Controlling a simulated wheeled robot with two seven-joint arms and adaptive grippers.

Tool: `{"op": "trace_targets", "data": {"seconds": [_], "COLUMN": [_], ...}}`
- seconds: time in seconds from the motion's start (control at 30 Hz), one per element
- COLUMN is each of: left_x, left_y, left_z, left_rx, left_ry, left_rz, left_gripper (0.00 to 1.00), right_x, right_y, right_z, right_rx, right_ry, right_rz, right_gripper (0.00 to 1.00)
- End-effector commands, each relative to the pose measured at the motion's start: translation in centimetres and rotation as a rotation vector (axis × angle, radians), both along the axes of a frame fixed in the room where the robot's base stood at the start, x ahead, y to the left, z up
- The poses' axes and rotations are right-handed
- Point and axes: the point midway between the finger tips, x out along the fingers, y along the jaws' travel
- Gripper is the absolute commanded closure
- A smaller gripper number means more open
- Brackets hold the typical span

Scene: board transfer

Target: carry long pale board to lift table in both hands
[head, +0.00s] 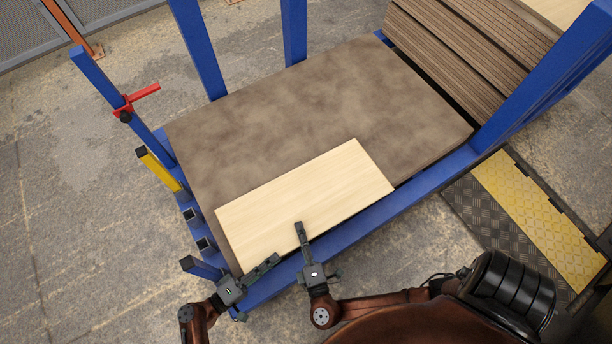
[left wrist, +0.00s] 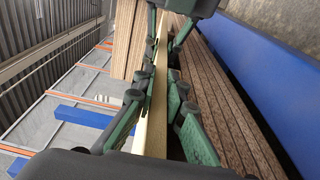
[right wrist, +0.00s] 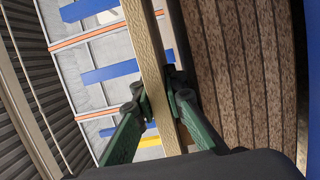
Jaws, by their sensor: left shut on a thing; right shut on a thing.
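The long pale board (head: 310,200) lies flat over the near edge of a broad brown board stack (head: 300,110) in a blue frame. I cannot tell whether it touches the stack. My left gripper (head: 268,263) is shut on the board's near edge by its left corner. My right gripper (head: 299,229) is shut on the same edge farther right. Both wrist views show the board's narrow edge between green-padded fingers, in the left one (left wrist: 152,125) and the right one (right wrist: 150,65). I cannot tell which structure is the lift table.
Blue posts (head: 197,45) rise along the frame's far side, and a blue rail (head: 375,215) runs along its near side. A red handle (head: 140,97) and a yellow post (head: 158,168) stand at left. More brown boards (head: 465,50) lie at upper right. A yellow-topped plate (head: 525,205) is at right.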

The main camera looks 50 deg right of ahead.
Motion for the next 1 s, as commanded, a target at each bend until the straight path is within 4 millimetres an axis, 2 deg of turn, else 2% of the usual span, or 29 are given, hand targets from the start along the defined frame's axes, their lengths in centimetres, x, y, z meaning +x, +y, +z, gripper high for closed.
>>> {"op": "trace_targets", "data": {"seconds": [0.3, 0.57, 0.77, 1.0], "left_x": [0.0, 0.2, 0.5, 1.0], "left_y": [0.1, 0.0, 0.0, 0.0], "left_z": [-0.1, 0.6, 2.4, 5.7], "left_rx": [0.001, -0.002, -0.002, -0.001], "left_ry": [0.001, -0.006, -0.025, -0.056], "left_rz": [0.001, 0.001, 0.001, 0.002], "left_gripper": [1.0, 1.0, 1.0, 1.0], "right_x": [-0.1, 0.1, 0.4, 0.9], "right_y": [0.0, 0.1, 0.1, 0.1], "right_z": [-0.1, 0.6, 2.5, 5.8], "right_rx": [0.0, 0.0, -0.002, -0.003], "right_ry": [0.002, -0.007, -0.026, -0.059], "right_rz": [0.0, 0.0, 0.0, 0.0], "right_gripper": [1.0, 1.0, 1.0, 1.0]}}
